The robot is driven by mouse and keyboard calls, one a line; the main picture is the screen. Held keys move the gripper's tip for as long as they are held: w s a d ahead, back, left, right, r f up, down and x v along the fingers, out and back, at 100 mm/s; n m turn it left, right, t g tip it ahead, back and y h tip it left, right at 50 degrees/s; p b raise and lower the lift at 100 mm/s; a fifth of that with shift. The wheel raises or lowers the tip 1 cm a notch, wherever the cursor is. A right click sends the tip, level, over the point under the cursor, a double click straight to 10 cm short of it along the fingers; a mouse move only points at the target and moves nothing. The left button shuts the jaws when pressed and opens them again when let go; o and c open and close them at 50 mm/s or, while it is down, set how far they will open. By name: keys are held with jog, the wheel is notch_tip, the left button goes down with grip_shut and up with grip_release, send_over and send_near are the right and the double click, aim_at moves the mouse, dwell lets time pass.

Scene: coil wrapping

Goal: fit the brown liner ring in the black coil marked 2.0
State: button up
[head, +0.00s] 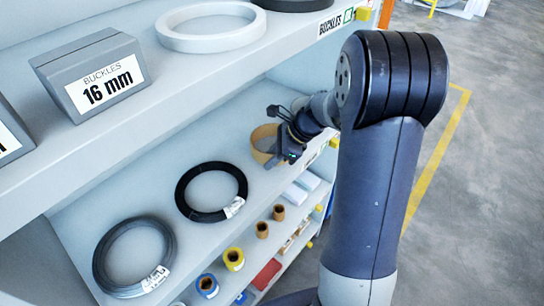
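The brown liner ring (257,144) is on the right of the middle shelf level, in the head view. My gripper (284,147) is at the ring's right side and overlaps it in the picture. The fingers are small and partly hidden, so I cannot tell whether they are closed on the ring's wall, nor whether the ring rests on the shelf. A black coil (183,192) lies flat to the left of the ring, apart from it, with its centre empty. Its white tag (234,207) is too small to read.
A dark grey coil (101,260) with a white tag lies further left. The upper shelf (200,75) overhangs, carrying a grey 16 mm buckles box (90,72) and a pale ring (210,43). Tape rolls and small brown rolls (262,230) stand below. Floor at right is clear.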

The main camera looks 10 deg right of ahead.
jog(key=v, duration=1.2)
jog(key=x, duration=1.2)
jog(key=shift+a+f, duration=0.15)
jog(key=shift+f, duration=0.1)
notch_tip(320, 180, up, 3)
jog(key=shift+r, duration=0.65)
